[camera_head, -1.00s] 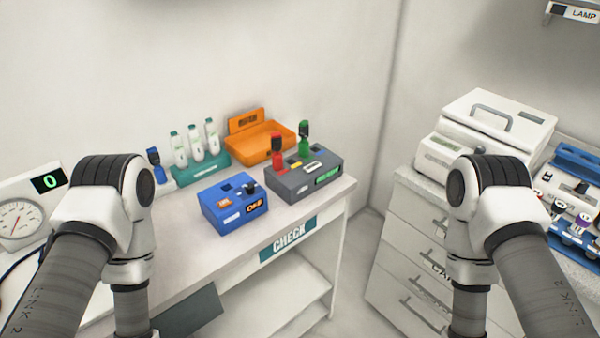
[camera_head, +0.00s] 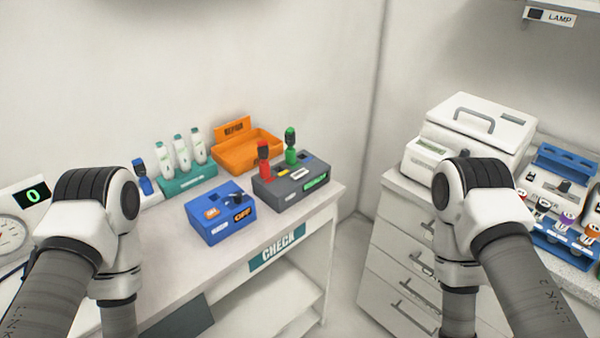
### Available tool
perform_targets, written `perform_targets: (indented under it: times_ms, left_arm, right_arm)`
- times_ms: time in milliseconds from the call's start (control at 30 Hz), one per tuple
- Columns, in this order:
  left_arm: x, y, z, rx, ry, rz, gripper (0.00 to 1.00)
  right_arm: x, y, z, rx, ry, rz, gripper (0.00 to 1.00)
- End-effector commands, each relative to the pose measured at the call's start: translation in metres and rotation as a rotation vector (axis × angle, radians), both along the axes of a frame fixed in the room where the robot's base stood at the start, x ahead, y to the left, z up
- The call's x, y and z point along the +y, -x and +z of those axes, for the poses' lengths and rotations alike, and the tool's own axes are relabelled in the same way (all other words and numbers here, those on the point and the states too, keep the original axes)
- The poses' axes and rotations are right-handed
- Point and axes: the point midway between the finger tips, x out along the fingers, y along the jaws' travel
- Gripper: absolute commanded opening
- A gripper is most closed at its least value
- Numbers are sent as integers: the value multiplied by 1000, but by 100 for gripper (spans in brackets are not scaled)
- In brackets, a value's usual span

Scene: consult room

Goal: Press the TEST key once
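No key with a readable TEST label shows; the small lettering is too blurred. A blue box (camera_head: 220,226) stands on the CHECK table, with an orange label, a dark knob and a display reading OFF. Beside it to the right is a dark grey box (camera_head: 290,203) with a green-lit display and small coloured patches on top. A red-bodied item (camera_head: 264,161) and a green one (camera_head: 291,149) stand upright at its back. Both my arms show at the picture's sides, but their grippers are out of view below.
An orange tray (camera_head: 262,151) and a teal rack (camera_head: 190,182) of white bottles stand behind the boxes. A dial scale (camera_head: 14,226) reading 0 is at the left. A white lidded machine (camera_head: 480,133) and a blue rack (camera_head: 565,163) occupy the right counter. A floor gap separates the furniture.

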Motion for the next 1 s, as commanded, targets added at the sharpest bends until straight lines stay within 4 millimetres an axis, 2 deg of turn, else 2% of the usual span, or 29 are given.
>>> perform_targets:
  times_ms: [33,67,100,1000]
  left_arm:
    - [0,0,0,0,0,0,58]
    - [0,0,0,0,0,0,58]
    - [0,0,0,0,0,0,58]
    - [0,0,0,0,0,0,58]
  right_arm:
    - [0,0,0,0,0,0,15]
    - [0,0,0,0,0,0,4]
    - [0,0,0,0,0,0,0]
    - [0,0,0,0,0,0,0]
